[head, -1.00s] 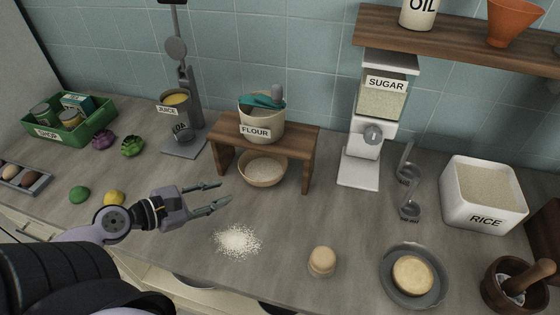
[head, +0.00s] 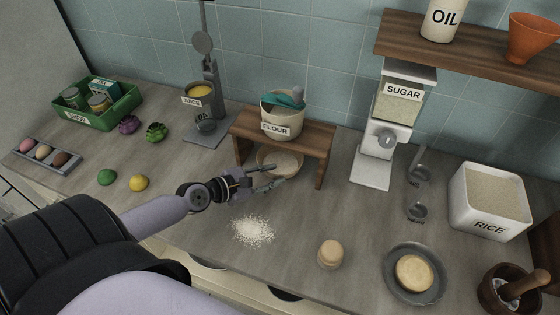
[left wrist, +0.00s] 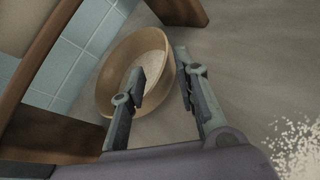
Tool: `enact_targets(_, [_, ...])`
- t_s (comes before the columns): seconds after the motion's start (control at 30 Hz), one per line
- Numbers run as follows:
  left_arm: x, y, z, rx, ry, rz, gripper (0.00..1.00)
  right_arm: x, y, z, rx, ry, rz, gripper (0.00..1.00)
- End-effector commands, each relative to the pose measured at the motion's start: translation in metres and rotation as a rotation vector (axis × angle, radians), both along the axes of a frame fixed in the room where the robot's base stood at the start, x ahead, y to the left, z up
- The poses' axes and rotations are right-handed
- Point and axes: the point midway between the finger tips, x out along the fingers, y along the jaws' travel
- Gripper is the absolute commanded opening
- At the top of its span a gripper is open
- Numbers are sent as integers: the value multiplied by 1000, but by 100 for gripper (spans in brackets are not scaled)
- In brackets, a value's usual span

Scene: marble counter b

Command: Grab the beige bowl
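The beige bowl (head: 290,163) stands on the counter under a small wooden stand and holds a pale, grainy content. It also shows in the left wrist view (left wrist: 163,85). My left gripper (head: 275,178) is open at the bowl's near side. In the left wrist view the left gripper (left wrist: 160,62) has one finger overlapping the bowl's opening and the other just outside its wall, so the near rim lies between them. I cannot tell whether either finger touches it. My right gripper is not in view.
The wooden stand (head: 318,143) closely frames the bowl and carries a flour container (head: 283,121). Spilled white powder (head: 252,231) lies in front. A round beige item (head: 330,254) and a grey plate (head: 415,292) are to the right. A juice dispenser (head: 206,125) stands left.

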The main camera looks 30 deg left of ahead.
Motion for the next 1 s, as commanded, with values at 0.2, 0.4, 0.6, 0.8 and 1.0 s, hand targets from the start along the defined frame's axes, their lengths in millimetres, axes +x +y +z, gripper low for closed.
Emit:
enact_targets(0.2, [10,-6,-1,-1,-1,1,29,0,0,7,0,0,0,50])
enact_targets(0.4, [31,-25,-2,-2,-3,0,29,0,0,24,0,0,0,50])
enact_targets(0.6, [47,-30,-14,0,-1,-1,29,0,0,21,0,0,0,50])
enact_targets(0.8, [48,-31,-16,1,0,-1,29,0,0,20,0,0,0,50])
enact_targets(1.0, [48,-31,-16,1,0,-1,19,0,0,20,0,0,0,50])
